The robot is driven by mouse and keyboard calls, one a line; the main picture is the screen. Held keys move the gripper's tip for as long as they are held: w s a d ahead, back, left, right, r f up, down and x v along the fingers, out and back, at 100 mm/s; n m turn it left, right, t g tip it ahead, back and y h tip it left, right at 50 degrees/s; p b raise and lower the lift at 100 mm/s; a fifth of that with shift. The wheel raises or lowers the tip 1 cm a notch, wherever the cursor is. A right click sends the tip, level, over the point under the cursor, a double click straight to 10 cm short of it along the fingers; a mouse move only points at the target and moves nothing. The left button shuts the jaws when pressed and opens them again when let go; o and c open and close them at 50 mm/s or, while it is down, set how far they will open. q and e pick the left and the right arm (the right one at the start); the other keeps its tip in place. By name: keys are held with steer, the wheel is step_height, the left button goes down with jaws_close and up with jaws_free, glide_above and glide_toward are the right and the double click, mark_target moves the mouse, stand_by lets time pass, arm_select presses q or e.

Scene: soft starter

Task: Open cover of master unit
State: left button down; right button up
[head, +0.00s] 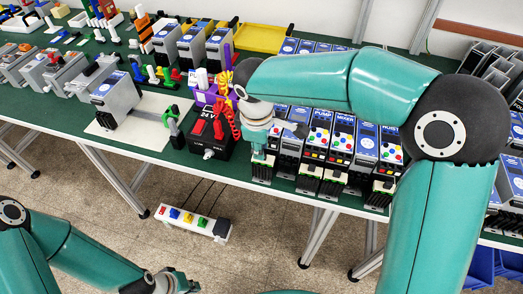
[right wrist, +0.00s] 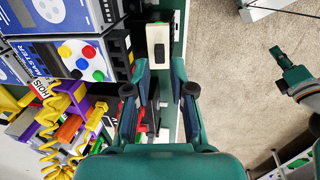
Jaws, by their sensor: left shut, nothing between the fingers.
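The master unit (right wrist: 88,58), with a blue and white face and coloured buttons, is at the upper left in the right wrist view. In the head view it appears to be the leftmost unit (head: 262,173) of the front row, mostly hidden by my right gripper (head: 259,151). In the right wrist view my right gripper (right wrist: 159,75) is open, fingers apart. A pale block with a black spot (right wrist: 158,42), possibly the cover, is beyond and between the fingertips; I cannot tell whether they touch it. My left gripper (head: 188,285) is shut and empty, low over the floor.
Similar units (head: 313,160) stand close together to the right. A black 24 V box (head: 207,135) with red and yellow coiled leads is just left of my right gripper. A power strip (head: 193,222) lies on the floor. The green table's (head: 155,155) front edge runs below the units.

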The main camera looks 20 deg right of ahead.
steer(key=shift+w+d+f, duration=0.1)
steer(key=shift+w+f, duration=0.1)
steer(key=shift+f, duration=1.25)
steer(key=shift+c, duration=0.2)
jaws_close()
steer(key=shift+d, duration=0.1)
